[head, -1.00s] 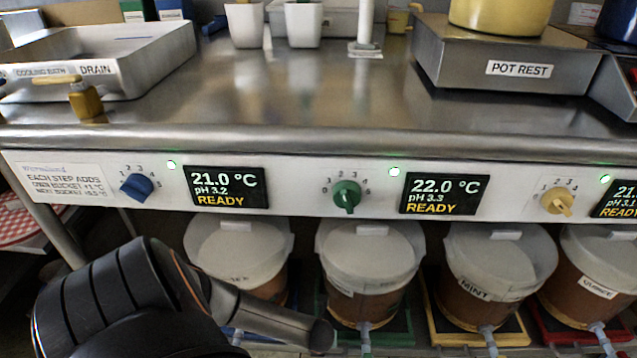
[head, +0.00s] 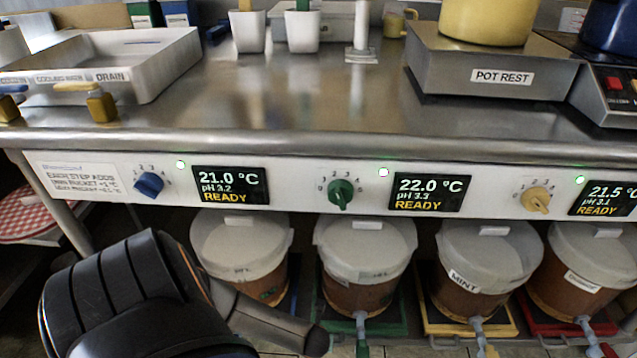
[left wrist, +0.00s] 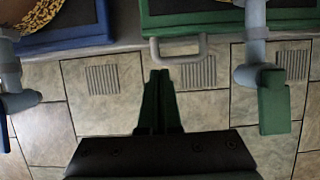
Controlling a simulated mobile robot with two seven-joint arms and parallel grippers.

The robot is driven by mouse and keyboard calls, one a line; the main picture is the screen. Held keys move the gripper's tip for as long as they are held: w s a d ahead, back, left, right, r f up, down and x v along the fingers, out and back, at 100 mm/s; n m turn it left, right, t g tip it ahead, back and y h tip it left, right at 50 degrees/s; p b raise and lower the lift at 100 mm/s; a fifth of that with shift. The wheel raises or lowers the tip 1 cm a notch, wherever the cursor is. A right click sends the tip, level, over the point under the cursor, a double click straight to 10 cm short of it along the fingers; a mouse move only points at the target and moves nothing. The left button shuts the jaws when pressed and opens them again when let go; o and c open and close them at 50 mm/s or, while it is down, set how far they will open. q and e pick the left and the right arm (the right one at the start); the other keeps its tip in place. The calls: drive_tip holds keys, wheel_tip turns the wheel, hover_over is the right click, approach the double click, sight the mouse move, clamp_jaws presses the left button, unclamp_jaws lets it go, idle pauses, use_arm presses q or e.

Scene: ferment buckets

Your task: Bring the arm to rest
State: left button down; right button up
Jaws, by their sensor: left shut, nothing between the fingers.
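My left arm (head: 140,300), dark and rounded, comes in at the lower left of the head view, in front of the lower shelf. Its gripper is hidden there. In the left wrist view my left gripper (left wrist: 160,75) is shut and empty. Its fingertips are near a grey handle (left wrist: 178,58) below the green tray (left wrist: 215,20); I cannot tell whether they touch. A tap with a green lever (left wrist: 273,100) hangs to the right of the fingers. My right gripper is in neither view.
Lidded buckets (head: 365,255) stand on coloured trays under the counter (head: 300,100). The control panel with knobs, such as the green one (head: 340,194), runs above them. The cooling bath (head: 160,70) and pot rest (head: 490,75) stand on top. Tiled floor (left wrist: 100,110) lies below.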

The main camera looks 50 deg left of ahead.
use_arm(q)
drive_tip(key=p+v, duration=0.3)
drive_tip(key=v, duration=0.4)
drive_tip(key=shift+r, duration=0.25)
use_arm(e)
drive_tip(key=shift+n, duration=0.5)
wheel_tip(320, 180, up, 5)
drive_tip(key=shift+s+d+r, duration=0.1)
